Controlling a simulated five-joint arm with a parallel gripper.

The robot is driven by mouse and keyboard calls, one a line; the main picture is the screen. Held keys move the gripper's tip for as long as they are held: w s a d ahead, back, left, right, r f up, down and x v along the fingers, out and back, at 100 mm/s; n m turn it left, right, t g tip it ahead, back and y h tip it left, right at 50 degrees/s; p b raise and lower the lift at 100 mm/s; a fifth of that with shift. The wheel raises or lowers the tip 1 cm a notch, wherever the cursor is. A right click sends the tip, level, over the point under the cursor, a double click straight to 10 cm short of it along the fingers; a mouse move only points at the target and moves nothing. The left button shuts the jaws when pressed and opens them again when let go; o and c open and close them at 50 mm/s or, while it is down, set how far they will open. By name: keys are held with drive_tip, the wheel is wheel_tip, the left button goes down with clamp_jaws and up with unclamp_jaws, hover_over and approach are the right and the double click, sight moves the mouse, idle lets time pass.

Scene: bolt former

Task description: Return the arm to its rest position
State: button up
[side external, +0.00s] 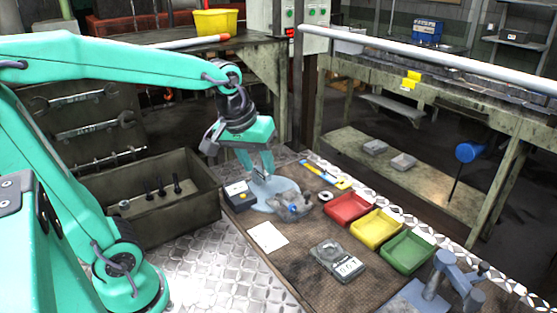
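My arm is teal and reaches in from the left, stretched out over the workbench (300,255). My gripper (262,174) points down over the far left part of the bench, above a pale blue-grey round patch (262,203). Its two teal fingers look slightly apart, but the view is too small to show whether they are open or hold something. A small grey metal fixture with a blue part (291,207) sits just right of the fingertips. A dark box with a yellow mark (238,194) is just left of them.
Red (349,210), yellow (376,228) and green (407,251) trays line the bench's right side. A scale (336,262) and a blue-grey press (440,280) stand nearer. A metal bin (150,210) with dark bolts stands left. A white card (267,237) lies on the bench.

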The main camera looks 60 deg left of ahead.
drive_tip(key=s+d+m+t, duration=0.2)
drive_tip(key=s+m, duration=0.4)
drive_tip(key=s, duration=0.2)
drive_tip(key=shift+s+d+r, duration=0.2)
drive_tip(key=shift+c, duration=0.5)
drive_tip(key=shift+w+r, duration=0.1)
drive_tip(key=shift+w, duration=0.05)
